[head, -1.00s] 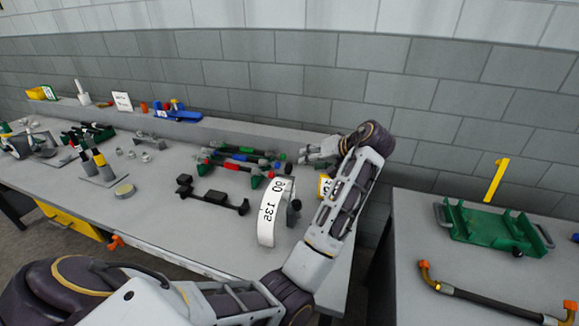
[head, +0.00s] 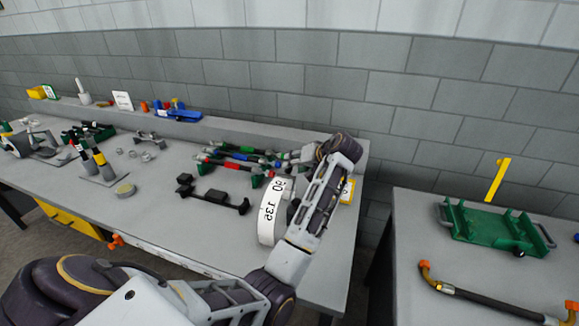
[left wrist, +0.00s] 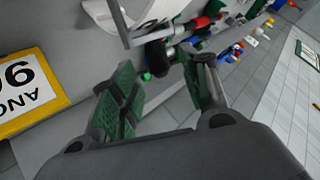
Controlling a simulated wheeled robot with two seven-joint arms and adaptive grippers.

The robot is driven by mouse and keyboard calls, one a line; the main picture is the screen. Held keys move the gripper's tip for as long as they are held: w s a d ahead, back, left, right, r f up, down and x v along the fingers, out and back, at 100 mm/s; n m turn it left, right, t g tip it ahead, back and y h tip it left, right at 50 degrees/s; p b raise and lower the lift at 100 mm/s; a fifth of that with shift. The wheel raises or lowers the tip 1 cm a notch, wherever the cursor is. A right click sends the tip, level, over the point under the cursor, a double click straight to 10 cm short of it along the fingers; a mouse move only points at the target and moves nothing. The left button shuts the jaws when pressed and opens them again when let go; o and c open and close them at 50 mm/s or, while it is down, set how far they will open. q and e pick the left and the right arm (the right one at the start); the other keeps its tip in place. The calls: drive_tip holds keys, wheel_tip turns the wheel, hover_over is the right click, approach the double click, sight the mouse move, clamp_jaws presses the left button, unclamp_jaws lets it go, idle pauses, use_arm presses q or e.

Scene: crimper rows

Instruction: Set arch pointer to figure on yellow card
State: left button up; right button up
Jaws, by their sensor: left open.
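The white arch (head: 268,218) stands on the bench in the head view, with printed figures, 135 among them. My forearm covers its right side, and I cannot make out its pointer or setting there. The yellow-bordered card (head: 347,191) shows just right of my forearm; in the left wrist view the card (left wrist: 32,88) reads 90, upside down and cut off by the edge. My left gripper (head: 297,158) is beyond the arch. In the left wrist view the gripper (left wrist: 158,78) is open, with a dark round part (left wrist: 156,57) and a grey bar (left wrist: 163,22) ahead of its fingers.
Several coloured-handled tools (head: 240,155) lie close left of my gripper. A black bracket (head: 213,196) lies left of the arch. A second table at right holds a green tray (head: 488,230) and a hose (head: 480,299). The bench's front middle is clear.

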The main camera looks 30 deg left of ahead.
sight(289, 169)
use_arm(q)
drive_tip(key=shift+x, duration=2.15)
clamp_jaws()
